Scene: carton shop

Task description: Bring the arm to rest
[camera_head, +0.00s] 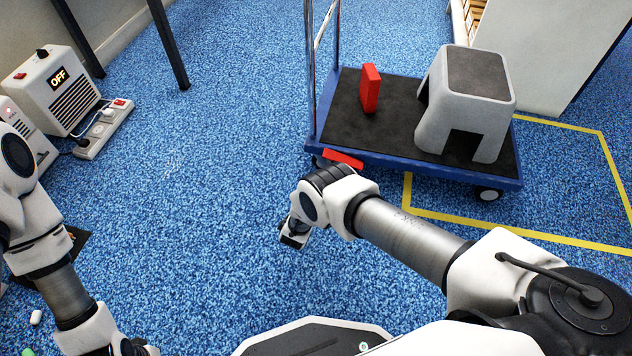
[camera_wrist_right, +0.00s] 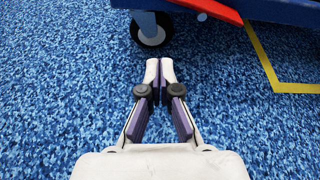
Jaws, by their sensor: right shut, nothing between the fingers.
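My right arm reaches in from the lower right in the head view, over the blue floor. Its gripper (camera_head: 293,236) hangs below the wrist, in front of the trolley and clear of it. In the right wrist view the two fingers of the right gripper (camera_wrist_right: 160,70) are together at the tips, with nothing between them and carpet beyond. My left arm stands at the left edge of the head view; its gripper is not in view.
A blue trolley (camera_head: 400,156) carries a red box (camera_head: 370,88) and a grey step stool (camera_head: 445,110). A red piece (camera_head: 343,159) is at its near edge. The middle floor is clear.

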